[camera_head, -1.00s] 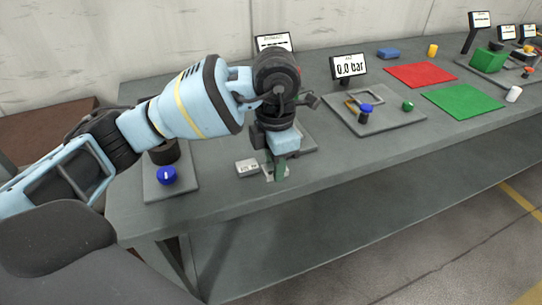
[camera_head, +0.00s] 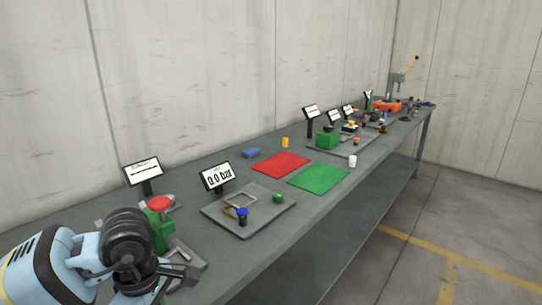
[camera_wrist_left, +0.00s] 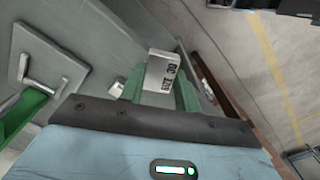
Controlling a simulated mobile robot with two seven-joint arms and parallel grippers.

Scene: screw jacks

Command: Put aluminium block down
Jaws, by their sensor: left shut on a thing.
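The aluminium block (camera_wrist_left: 160,74) is a light grey block with a black printed label. In the left wrist view it sits between the green fingers of my left gripper (camera_wrist_left: 160,92), which is shut on it. In the head view my left gripper (camera_head: 178,272) is at the lower left, low over the near end of the bench. The block cannot be made out there, and the fingertips are partly hidden by the wrist. My right gripper is in neither view.
A green jack (camera_head: 160,232) with a red top stands beside my left wrist, with a display (camera_head: 142,172) behind. To the right are a grey plate (camera_head: 215,217) with small parts, a red mat (camera_head: 281,165) and a green mat (camera_head: 318,178). Bare bench lies between.

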